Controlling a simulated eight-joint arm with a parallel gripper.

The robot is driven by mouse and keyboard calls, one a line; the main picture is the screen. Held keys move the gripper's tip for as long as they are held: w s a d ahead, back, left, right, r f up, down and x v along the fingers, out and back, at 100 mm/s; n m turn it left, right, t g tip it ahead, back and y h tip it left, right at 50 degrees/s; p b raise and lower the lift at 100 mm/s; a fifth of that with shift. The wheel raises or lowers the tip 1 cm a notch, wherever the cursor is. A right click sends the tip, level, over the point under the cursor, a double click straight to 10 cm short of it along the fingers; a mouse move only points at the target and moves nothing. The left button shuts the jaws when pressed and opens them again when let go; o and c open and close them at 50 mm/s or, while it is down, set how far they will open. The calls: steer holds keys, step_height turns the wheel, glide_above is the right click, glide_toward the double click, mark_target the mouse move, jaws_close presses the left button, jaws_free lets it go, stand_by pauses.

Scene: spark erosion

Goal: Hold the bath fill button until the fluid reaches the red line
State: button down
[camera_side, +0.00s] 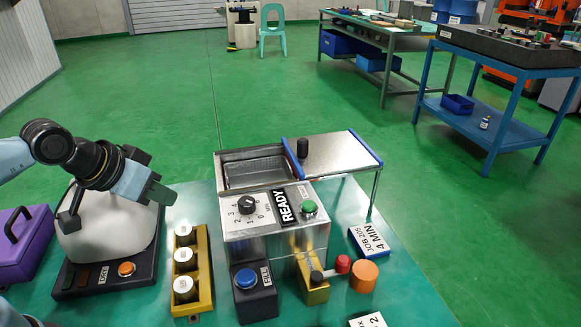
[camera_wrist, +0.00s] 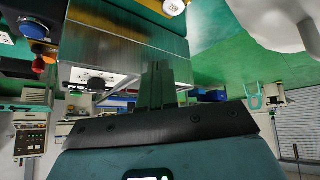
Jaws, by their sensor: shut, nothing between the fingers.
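The blue fill button (camera_side: 245,278) sits on a black box marked FILL (camera_side: 257,300), in front of the metal machine. It also shows at the upper left of the wrist view (camera_wrist: 33,27). The bath (camera_side: 255,171) is an open metal tank behind the dial panel; I cannot make out fluid or a red line in it. My gripper (camera_side: 163,192) is shut and empty, in the air left of the machine, well apart from the button. Its fingers show in the wrist view (camera_wrist: 165,82) before the machine's metal side.
A yellow rack with several white-topped cylinders (camera_side: 203,270) stands between my gripper and the fill box. A dial (camera_side: 247,205), green button (camera_side: 309,207), red-knobbed lever (camera_side: 343,264) and orange cylinder (camera_side: 364,277) are nearby. An orange button (camera_side: 126,269) sits on a dark base at left.

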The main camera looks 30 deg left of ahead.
mark_target(239, 276)
steer(key=d+r+n+h, duration=0.1)
steer(key=d+r+h, duration=0.1)
steer(key=d, duration=0.6)
steer(key=s+d+r+n+h, duration=0.1)
steer(key=d+r+h, duration=0.1)
steer(key=d, duration=0.6)
steer(key=shift+s+d+r+h, duration=0.25)
steer(key=shift+d+r+h, duration=0.05)
steer(key=shift+d, duration=0.05)
steer(key=shift+f, duration=0.15)
steer(key=shift+f, duration=4.25)
steer(key=shift+f, duration=0.1)
steer(key=shift+f, duration=0.35)
steer(key=shift+f, duration=0.45)
